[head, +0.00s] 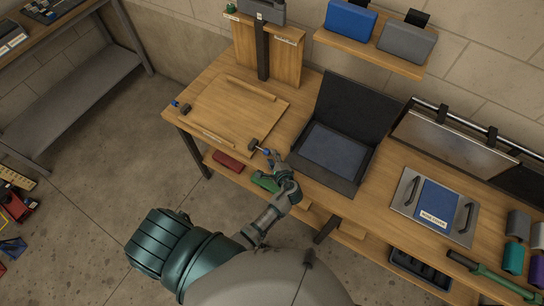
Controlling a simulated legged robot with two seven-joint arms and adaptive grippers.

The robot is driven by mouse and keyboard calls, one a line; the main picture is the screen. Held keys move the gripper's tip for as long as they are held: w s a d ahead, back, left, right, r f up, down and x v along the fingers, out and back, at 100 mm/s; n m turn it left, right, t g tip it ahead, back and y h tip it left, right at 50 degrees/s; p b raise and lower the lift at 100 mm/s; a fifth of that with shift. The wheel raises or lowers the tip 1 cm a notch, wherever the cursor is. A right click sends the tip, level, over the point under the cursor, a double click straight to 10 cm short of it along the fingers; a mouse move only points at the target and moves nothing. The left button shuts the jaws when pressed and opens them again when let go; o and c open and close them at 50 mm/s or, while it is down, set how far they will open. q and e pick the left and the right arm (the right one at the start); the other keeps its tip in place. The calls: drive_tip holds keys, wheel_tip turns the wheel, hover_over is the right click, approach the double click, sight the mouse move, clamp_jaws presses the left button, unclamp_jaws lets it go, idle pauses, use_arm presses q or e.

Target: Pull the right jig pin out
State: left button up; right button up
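The right jig pin (266,151) has a small blue head and sits in a dark block (254,145) at the right front corner of the wooden jig board (225,115). A similar left jig pin (175,103) with a blue end is at a dark block on the board's left edge. My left gripper (273,157) reaches up from below, with its fingertips right beside the right pin's blue head. At this size I cannot tell whether the fingers touch the head or are closed around it. My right gripper is not in view.
An open black case (345,110) with a blue-grey pad stands just right of the gripper. A metal tray with a blue panel (436,203) is farther right. Red and green objects (228,161) lie on the lower shelf. The bench's front edge is below the gripper.

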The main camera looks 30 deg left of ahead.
use_arm(q)
drive_tip(key=v, duration=1)
drive_tip(key=shift+s+d, duration=0.2)
drive_tip(key=shift+s, duration=0.1)
drive_tip(key=shift+a+r, duration=0.1)
drive_tip(key=shift+a, duration=0.05)
